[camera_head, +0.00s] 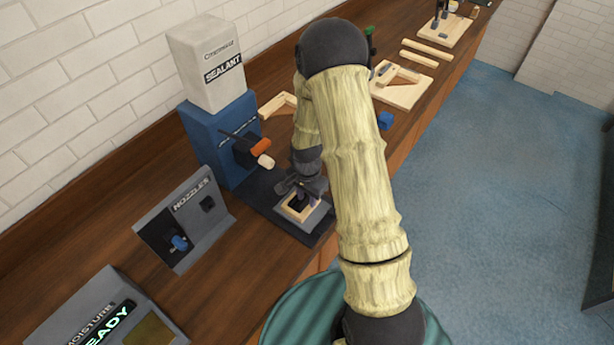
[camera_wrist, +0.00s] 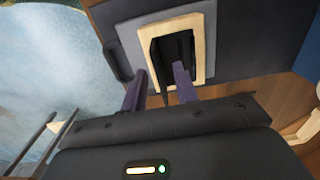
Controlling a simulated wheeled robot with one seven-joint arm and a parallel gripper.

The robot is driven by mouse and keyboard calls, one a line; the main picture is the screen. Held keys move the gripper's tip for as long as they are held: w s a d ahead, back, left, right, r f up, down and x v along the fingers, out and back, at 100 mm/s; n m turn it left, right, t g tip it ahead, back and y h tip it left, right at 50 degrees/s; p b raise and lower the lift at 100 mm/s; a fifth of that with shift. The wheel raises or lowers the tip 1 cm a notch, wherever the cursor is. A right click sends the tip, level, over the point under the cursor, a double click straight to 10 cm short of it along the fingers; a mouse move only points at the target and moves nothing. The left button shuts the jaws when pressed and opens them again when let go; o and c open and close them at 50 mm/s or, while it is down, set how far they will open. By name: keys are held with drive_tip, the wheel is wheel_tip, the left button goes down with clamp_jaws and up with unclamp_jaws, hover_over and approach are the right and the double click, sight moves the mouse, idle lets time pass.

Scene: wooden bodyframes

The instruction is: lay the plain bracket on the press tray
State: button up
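A pale wooden piece, which looks like the plain bracket (camera_head: 294,214), lies flat on the grey plate of the press tray (camera_head: 314,219). In the wrist view the bracket (camera_wrist: 203,48) looks like a rectangular frame around a dark opening, on the grey tray plate (camera_wrist: 127,36). My gripper (camera_head: 300,192) is low over it. In the wrist view my gripper (camera_wrist: 160,70) has its two purple fingers apart. One finger shows left of the frame's left bar and the other over the opening. Whether they touch the wood I cannot tell.
The blue sealant press (camera_head: 215,135) stands behind the tray, with an orange-and-white handle. A grey nozzle stand (camera_head: 188,222) and a moisture meter (camera_head: 110,310) are at left. Another wooden bracket (camera_head: 275,106) lies beyond the press. A wooden board (camera_head: 400,95) lies farther along the bench.

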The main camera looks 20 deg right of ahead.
wheel_tip(320, 180, up, 17)
drive_tip(key=b, duration=0.3)
idle(0.3)
drive_tip(key=shift+f, duration=0.1)
drive_tip(key=s+a+n+t, duration=0.1)
drive_tip(key=s+n+t, duration=0.1)
drive_tip(key=s+n, duration=0.8)
drive_tip(key=shift+s+a+r+n+t, duration=0.15)
drive_tip(key=shift+s+r+n+t, duration=0.2)
drive_tip(key=shift+s, duration=0.9)
